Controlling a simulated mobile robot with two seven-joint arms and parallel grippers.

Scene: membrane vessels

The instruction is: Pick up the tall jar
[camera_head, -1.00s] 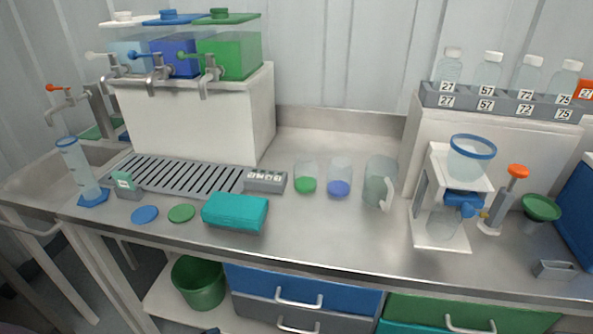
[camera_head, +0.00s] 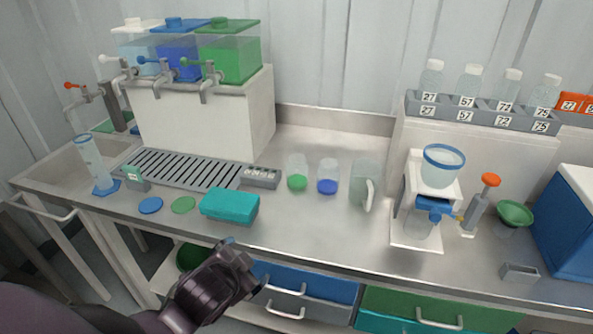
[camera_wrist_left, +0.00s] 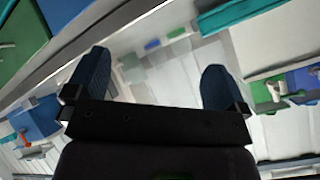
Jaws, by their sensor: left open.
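A clear jug-like jar with a pale handle (camera_head: 365,186) stands upright on the bench, taller than the two cups left of it. I cannot tell for certain that it is the tall jar. One clear cup (camera_head: 297,173) has green in its bottom, the other (camera_head: 328,177) has blue. A tall clear cylinder (camera_head: 91,160) stands on a blue base at the far left. My left gripper (camera_head: 252,268) is in front of the bench edge, well short of the jar. In the left wrist view its fingers (camera_wrist_left: 155,82) are spread and empty. My right gripper is out of view.
A teal block (camera_head: 230,206) lies near the bench's front edge, just beyond my left gripper. A white stand with a blue-rimmed funnel (camera_head: 443,168) is right of the jug. Drawers (camera_head: 335,283) lie below the bench edge. Bare steel lies before the cups.

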